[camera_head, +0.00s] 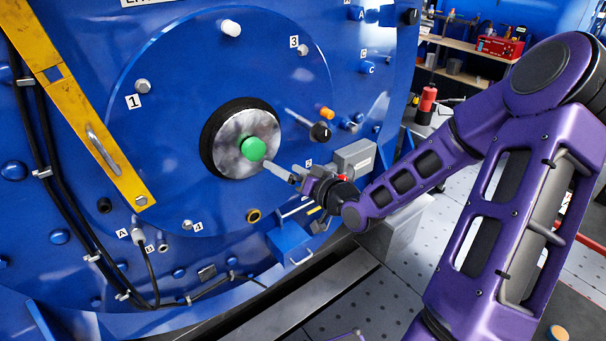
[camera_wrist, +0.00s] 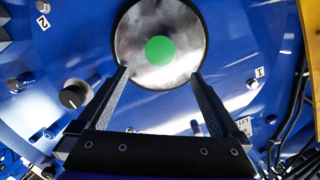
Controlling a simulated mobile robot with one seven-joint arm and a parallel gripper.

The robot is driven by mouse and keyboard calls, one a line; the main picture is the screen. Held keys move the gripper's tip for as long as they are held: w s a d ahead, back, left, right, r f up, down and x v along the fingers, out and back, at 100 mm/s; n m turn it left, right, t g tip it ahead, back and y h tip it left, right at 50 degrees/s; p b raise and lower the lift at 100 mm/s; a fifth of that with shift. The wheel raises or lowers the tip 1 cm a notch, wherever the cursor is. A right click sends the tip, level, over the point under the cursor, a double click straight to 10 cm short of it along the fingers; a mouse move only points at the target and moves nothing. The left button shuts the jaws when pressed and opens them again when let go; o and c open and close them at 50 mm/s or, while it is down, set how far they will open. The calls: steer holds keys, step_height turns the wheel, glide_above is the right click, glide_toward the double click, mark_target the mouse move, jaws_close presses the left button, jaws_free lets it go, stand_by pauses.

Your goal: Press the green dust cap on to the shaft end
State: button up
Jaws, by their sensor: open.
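The green dust cap (camera_head: 253,148) sits at the middle of the grey metal shaft end (camera_head: 229,158), which has a black ring around it on the blue motor face. In the wrist view the cap (camera_wrist: 160,50) shows as a green disc on the round shaft end (camera_wrist: 146,76). My gripper (camera_head: 281,174) is just right of and below the cap in the head view. In the wrist view its two fingers (camera_wrist: 162,72) are apart with nothing between them, and the cap lies beyond their tips. I cannot tell how fully the cap is seated.
A black knob (camera_head: 320,132) and an orange plug (camera_head: 327,113) stick out right of the shaft. A yellow bar (camera_head: 83,124) with a handle crosses the motor's left side. A grey box (camera_head: 355,158) and a blue bracket (camera_head: 290,240) lie near my gripper.

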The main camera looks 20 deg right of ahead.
steer(key=v, duration=0.6)
steer(key=shift+p, duration=0.35)
